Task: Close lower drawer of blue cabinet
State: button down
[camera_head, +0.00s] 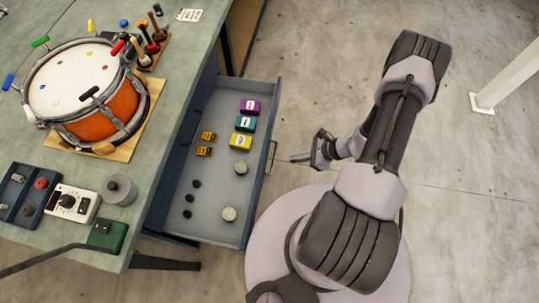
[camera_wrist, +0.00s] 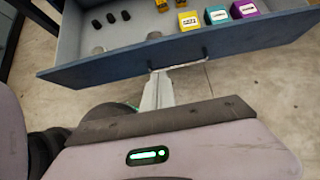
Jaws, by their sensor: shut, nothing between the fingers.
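The blue cabinet's drawer (camera_head: 212,218) is pulled far out to the right from under the bench in the head view. In the wrist view the drawer front (camera_wrist: 108,71) crosses the upper part, with its handle (camera_wrist: 178,66) at the middle. In the head view the handle (camera_head: 271,157) is on the outer face. My gripper (camera_head: 296,157) is shut and empty, just right of the handle, pointing at it. In the wrist view my gripper (camera_wrist: 158,80) reaches up to the handle; whether it touches cannot be told. The cabinet body is mostly hidden under the bench.
Inside the drawer lie purple (camera_head: 250,107), teal (camera_head: 245,124) and yellow (camera_head: 240,142) boxes, small orange pieces and several dark and grey discs. The bench (camera_head: 150,205) carries a drum (camera_head: 85,90) and devices. A white post (camera_head: 505,75) stands at right. Open floor lies around my base.

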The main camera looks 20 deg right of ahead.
aim_at(274, 160)
jog(key=shift+w+a+f+b, duration=0.55)
jog(key=shift+w+a+f, duration=0.3)
jog(key=shift+a, duration=0.4)
jog(key=shift+w+a+f+b, duration=0.55)
jog(key=shift+w+a+f, duration=0.35)
jog(key=shift+a, duration=0.4)
jog(key=shift+w+a+f+b, duration=0.55)
jog(key=shift+w+a+f, duration=0.3)
jog(key=shift+a, duration=0.4)
